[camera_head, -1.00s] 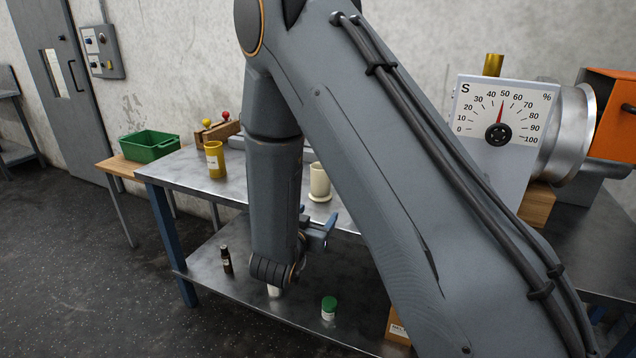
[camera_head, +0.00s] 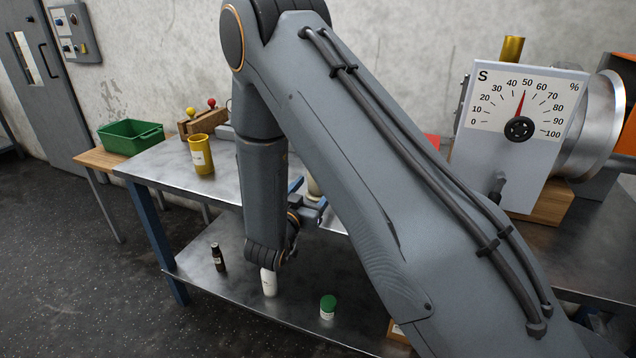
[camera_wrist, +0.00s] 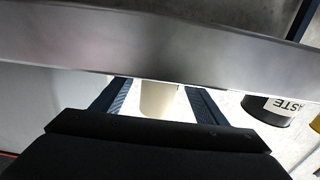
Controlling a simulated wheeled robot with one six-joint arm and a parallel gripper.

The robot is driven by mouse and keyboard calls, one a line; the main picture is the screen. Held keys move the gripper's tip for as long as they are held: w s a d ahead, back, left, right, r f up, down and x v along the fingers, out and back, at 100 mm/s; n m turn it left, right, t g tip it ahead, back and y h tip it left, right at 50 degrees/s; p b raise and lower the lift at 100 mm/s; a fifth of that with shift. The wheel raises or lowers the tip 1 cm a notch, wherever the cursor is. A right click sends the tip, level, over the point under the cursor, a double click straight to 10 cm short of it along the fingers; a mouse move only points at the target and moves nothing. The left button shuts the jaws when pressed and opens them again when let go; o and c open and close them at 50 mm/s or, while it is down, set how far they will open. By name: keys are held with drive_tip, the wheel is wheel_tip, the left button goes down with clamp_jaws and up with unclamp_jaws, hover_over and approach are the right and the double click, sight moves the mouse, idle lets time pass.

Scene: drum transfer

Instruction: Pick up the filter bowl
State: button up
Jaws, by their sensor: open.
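The cream, cup-shaped vessel, which I take to be the filter bowl (camera_head: 313,188), stands on the upper bench top near its front edge. In the head view my arm and gripper hide most of it. My gripper (camera_head: 309,200) is open, with blue fingers, close to the bowl at the bench's front edge. In the wrist view the bowl (camera_wrist: 158,98) shows between the two spread fingers, partly covered by the bench edge and the gripper body. I cannot tell whether the fingers reach around it. I see no grip on it.
The metal bench edge (camera_wrist: 150,45) crosses the wrist view close to the gripper. A yellow labelled cup (camera_head: 201,155) stands left on the bench. The lower shelf holds a white bottle (camera_head: 269,283), a dark bottle (camera_head: 218,258) and a green-lidded jar (camera_head: 328,307). A dial box (camera_head: 520,130) stands right.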

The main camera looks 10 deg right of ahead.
sight(314, 184)
drive_tip(key=x, duration=0.3)
drive_tip(key=shift+w+d+r+p, duration=0.1)
drive_tip(key=shift+w+p, duration=0.15)
drive_tip(key=shift+p, duration=0.05)
drive_tip(key=c, duration=1.6)
drive_tip(key=shift+r, duration=0.25)
